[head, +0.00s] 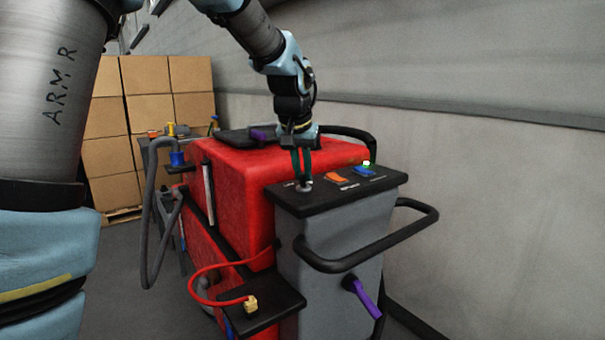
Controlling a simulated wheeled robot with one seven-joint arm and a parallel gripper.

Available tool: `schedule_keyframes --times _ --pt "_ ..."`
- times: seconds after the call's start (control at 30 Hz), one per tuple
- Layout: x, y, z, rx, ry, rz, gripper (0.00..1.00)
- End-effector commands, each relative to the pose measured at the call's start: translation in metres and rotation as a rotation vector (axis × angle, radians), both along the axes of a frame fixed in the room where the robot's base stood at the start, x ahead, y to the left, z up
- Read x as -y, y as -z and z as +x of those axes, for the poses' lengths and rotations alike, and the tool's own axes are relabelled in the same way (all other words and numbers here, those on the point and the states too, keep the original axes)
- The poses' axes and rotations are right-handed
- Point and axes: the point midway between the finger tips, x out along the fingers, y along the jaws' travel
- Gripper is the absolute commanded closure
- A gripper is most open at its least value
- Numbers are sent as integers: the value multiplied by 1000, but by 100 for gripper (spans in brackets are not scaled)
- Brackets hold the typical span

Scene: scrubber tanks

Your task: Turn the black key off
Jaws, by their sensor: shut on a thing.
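The red scrubber (236,185) stands in front of me with a dark control panel (335,195) on top of its grey rear column. My gripper (303,181) points down at the left end of this panel, with its fingers shut at the key switch (304,187). The black key itself is mostly hidden between the fingertips, and its turn angle cannot be told. An orange switch (336,177) and a blue switch (365,171) sit to the right on the same panel. A small green-white light (366,163) shows by the blue switch.
A black handlebar (370,250) loops out from the column. A lower black shelf (262,305) holds a yellow connector (250,304) on a red cable. A purple lever (365,300) juts from the column. Stacked boxes (150,110) stand behind left; a wall is at right.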

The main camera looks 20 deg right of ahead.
Motion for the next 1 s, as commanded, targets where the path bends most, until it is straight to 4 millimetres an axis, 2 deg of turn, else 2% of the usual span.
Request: schedule_keyframes --times 0.7,1.0 --pt "5 1 -2 3 -640 -1 100" --pt "6 0 -1 3 -829 -2 100"
